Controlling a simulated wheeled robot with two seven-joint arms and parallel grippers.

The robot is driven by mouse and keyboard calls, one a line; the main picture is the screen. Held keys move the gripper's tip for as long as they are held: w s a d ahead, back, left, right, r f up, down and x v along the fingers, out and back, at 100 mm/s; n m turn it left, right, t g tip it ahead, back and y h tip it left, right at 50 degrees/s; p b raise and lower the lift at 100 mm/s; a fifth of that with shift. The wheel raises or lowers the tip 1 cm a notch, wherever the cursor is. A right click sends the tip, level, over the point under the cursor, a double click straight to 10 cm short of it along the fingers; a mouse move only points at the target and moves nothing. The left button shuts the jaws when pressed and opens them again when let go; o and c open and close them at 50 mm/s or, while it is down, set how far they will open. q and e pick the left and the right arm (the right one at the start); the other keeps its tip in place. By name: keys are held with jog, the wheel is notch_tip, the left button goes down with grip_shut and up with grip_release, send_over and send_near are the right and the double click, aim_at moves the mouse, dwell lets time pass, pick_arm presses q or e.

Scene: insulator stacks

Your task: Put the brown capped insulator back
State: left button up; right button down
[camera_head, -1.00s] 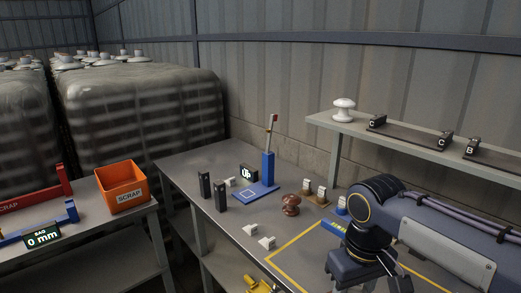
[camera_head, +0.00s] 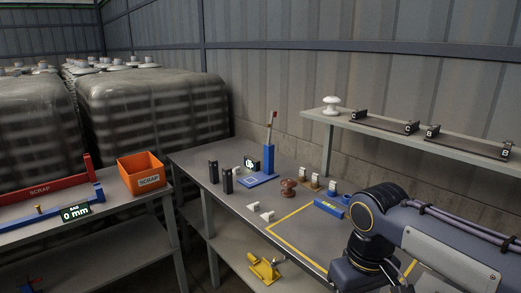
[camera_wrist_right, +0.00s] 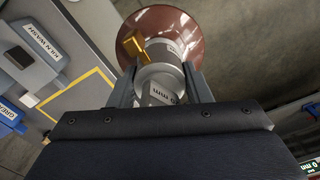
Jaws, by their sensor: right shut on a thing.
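In the right wrist view, the brown capped insulator (camera_wrist_right: 193,30) shows as a glossy brown disc with a grey metal cap (camera_wrist_right: 160,78). My right gripper (camera_wrist_right: 162,86) is shut on the cap, with one finger on each side. A small brass-coloured piece (camera_wrist_right: 133,44) sits beside the cap. A label on the cap is only partly readable. In the head view my right arm comes in from the right, and its fingers and the held insulator are out of frame. My left gripper is in neither view.
A smaller brown insulator (camera_head: 288,187) and a blue stand (camera_head: 262,180) are on the table. A white insulator (camera_head: 331,106) stands on the raised shelf (camera_head: 455,147). An orange scrap bin (camera_head: 141,174) is at left. A yellow tool (camera_head: 264,269) lies on the lower shelf.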

jog(key=shift+s, duration=0.1)
jog(key=shift+w+f, duration=0.6)
jog(key=shift+w, duration=0.1)
jog(key=shift+w+f+m+p, duration=0.3)
jog(key=shift+w+f+p, duration=0.15)
jog(key=shift+f, duration=0.2)
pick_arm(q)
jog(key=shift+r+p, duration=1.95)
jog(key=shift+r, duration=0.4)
pick_arm(e)
jog(key=w+d+f+m, duration=0.1)
jog(key=w+f, duration=0.2)
jog(key=f, duration=0.6)
jog(key=w+d+f+m, duration=0.1)
jog(key=w+f, duration=0.2)
jog(key=f, duration=0.5)
jog(key=shift+d+f+m, duration=0.3)
jog(key=shift+d+f, duration=0.1)
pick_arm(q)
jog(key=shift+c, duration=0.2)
pick_arm(e)
jog(key=shift+s, duration=0.1)
